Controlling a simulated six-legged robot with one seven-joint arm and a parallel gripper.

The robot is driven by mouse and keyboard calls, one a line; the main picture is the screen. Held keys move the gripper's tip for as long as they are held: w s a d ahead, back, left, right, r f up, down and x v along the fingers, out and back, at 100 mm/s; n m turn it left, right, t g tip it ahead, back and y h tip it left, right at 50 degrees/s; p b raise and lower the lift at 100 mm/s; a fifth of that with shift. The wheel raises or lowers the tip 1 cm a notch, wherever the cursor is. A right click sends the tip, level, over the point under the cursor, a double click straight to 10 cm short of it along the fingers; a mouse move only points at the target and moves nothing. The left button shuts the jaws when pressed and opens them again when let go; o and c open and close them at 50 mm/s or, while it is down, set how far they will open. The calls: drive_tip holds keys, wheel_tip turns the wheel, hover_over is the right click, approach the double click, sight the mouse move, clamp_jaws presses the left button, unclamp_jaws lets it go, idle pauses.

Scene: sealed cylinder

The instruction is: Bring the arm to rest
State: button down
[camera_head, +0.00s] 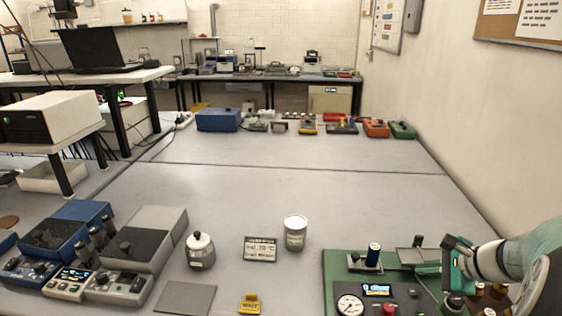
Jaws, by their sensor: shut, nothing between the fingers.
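My arm reaches in from the right edge. My gripper (449,262), teal and dark, is at its end, shut and empty, above the right part of a green instrument panel (334,268). The fingertips are small and partly merge with the panel behind them. A dark blue cylinder (374,255) stands upright on a small holder on the panel, left of my gripper and apart from it. A white-topped cylindrical jar (295,233) stands on the grey table further left.
A lidded jar (200,251), a small sign (260,249) and a yellow tag (250,304) stand on the table. Grey and blue devices (140,240) fill the left. The panel carries a gauge (350,305) and knobs. The table's middle is clear. A wall runs along the right.

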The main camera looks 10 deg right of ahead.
drive_tip(key=s+a+r+n+g+h, duration=0.1)
drive_tip(key=s+a+r+n, duration=0.1)
drive_tip(key=a+n, duration=0.5)
drive_tip(key=s+a+r+n+g+h, duration=0.1)
drive_tip(key=s+a+r+n, duration=0.2)
drive_tip(key=a+n, duration=0.4)
drive_tip(key=s+a+r+n+h, duration=0.1)
drive_tip(key=s+a+n, duration=0.3)
drive_tip(key=a, duration=0.9)
drive_tip(key=r+n, duration=0.1)
drive_tip(key=n, duration=0.2)
drive_tip(key=shift+s+a+r+n+g+h, duration=0.2)
drive_tip(key=shift+s+n+g+h, duration=0.15)
drive_tip(key=shift+n+g+h, duration=0.05)
drive_tip(key=shift+d, duration=0.15)
